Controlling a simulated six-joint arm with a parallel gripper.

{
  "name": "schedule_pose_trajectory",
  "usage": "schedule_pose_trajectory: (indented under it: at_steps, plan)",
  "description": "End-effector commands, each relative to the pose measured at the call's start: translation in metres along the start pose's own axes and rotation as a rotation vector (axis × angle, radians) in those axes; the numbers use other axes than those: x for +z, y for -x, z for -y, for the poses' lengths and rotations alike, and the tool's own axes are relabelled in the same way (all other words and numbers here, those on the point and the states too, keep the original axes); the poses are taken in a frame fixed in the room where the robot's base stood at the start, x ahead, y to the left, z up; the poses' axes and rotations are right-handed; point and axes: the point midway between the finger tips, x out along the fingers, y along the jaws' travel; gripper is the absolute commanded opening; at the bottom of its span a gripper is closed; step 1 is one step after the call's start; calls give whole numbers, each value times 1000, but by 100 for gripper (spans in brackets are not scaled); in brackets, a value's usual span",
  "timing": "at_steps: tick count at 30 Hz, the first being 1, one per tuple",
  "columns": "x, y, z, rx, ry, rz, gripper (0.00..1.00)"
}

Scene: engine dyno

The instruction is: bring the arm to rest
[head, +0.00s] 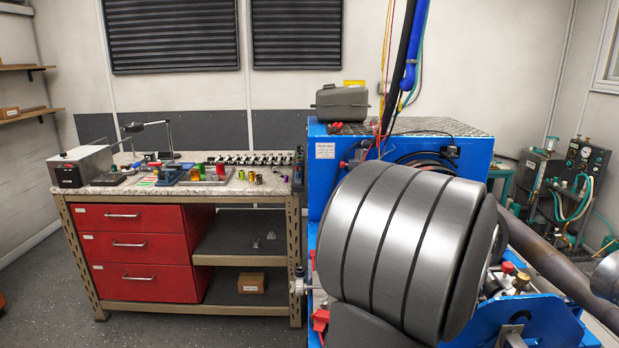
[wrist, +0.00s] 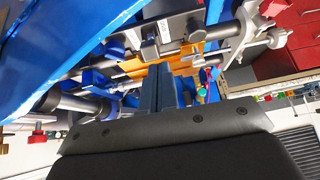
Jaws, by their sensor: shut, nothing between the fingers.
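My gripper (wrist: 168,72) shows in the wrist view, its two dark fingers side by side, shut and empty. The fingers point up the picture at metal rods (wrist: 215,35) and an orange part (wrist: 185,62) beside the blue test stand. I cannot tell how much gap lies between the fingertips and these parts. In the head view I cannot make out my gripper. A large grey banded shape in the foreground there hides much of the stand, and I cannot tell whether it is part of me.
The blue test stand (head: 318,185) stands right of centre, with a grey case (head: 340,103) on top and hoses hanging above. The workbench (head: 205,187) at left has red drawers (head: 133,245) and a crowded top. A machine with green hoses (head: 572,180) stands at the right.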

Motion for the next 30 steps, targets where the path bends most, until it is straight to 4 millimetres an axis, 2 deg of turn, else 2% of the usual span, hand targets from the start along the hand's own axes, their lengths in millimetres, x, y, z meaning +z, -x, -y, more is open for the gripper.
schedule_pose_trajectory:
  at_steps: [15,30]
  plan:
    - [-39,-48,4,-85,19,271,0]
    - [-66,-85,-4,16,-12,563,0]
